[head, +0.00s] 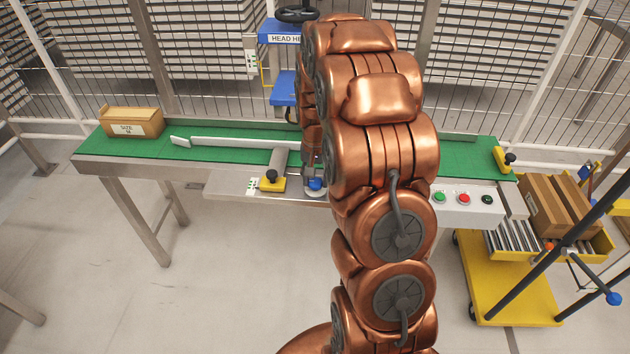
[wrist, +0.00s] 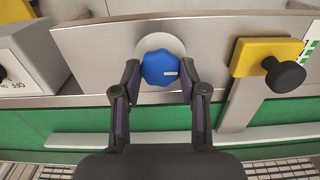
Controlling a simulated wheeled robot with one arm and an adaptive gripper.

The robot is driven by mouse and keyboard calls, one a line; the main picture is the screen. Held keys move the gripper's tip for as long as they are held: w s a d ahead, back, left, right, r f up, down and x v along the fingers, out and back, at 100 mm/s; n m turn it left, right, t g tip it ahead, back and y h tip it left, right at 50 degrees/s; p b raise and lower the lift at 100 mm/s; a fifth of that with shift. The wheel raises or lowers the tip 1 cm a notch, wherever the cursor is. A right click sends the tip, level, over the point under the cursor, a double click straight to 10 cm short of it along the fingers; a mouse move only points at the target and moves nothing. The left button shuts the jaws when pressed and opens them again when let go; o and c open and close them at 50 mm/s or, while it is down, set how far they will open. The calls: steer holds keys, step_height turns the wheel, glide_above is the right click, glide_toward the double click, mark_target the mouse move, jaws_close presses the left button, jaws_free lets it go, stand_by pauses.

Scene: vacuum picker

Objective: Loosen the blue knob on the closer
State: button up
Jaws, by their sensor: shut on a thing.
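The blue knob (wrist: 160,68) has a white mark on its face and sits on a pale round plate (wrist: 172,46) on the steel panel. In the head view the blue knob (head: 315,184) shows at the front edge of the green conveyor, just below my gripper (head: 312,168). In the wrist view my gripper (wrist: 161,78) has one finger on each side of the knob and is shut on it. The closer is mostly hidden behind my arm; a blue part labelled "HEAD HE..." (head: 281,37) shows behind, with a black handwheel (head: 297,14) above it.
A yellow block with a black knob (head: 271,180) stands just left of the blue knob. A carton (head: 131,122) sits at the conveyor's left end. A button box (head: 466,200) is at right, beside a yellow cart (head: 515,300) with cartons (head: 560,205). A mesh fence runs behind.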

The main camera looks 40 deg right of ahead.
mark_target(315, 181)
steer(key=n+b, duration=0.1)
steer(key=n, duration=0.5)
steer(key=shift+w+r, duration=0.1)
stand_by(0.5)
steer(key=o, duration=1.1)
steer(key=shift+o, duration=0.2)
step_height(315, 181, up, 12)
stand_by(0.4)
